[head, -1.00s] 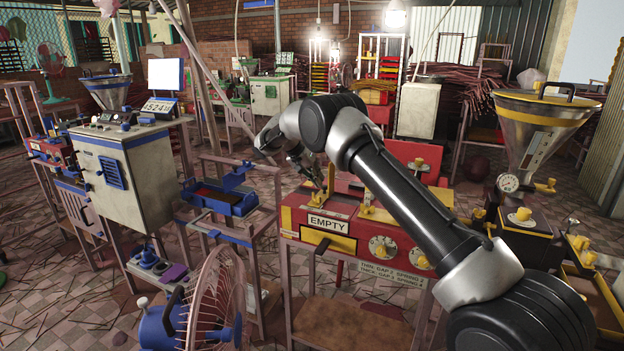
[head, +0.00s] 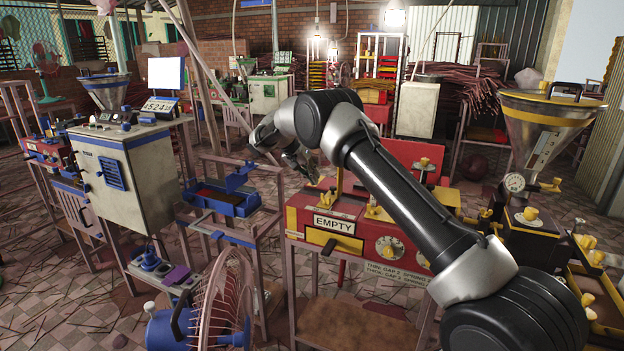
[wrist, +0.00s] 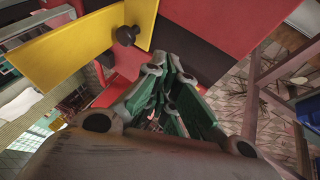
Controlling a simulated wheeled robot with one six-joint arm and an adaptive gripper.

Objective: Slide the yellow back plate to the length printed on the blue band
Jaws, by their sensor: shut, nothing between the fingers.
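A yellow plate (wrist: 75,50) with a dark knob (wrist: 126,35) fills the upper left of the wrist view, against red surfaces. I take it for the back plate. In the head view a narrow yellow upright (head: 339,184) stands on the red machine (head: 300,222); I cannot tell whether it is the same plate. My gripper (head: 308,172) is over the left part of that machine, left of the upright. In the wrist view its green-padded fingers (wrist: 172,100) are shut and empty, below and right of the plate, seemingly apart from it. I cannot make out a blue band or printed length.
An "EMPTY" sign (head: 334,224) and round dials (head: 389,249) are on the machine's front. A blue tray on a stand (head: 225,203) is to its left. A pink fan (head: 222,300) is in front. A hopper machine (head: 548,125) stands at right.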

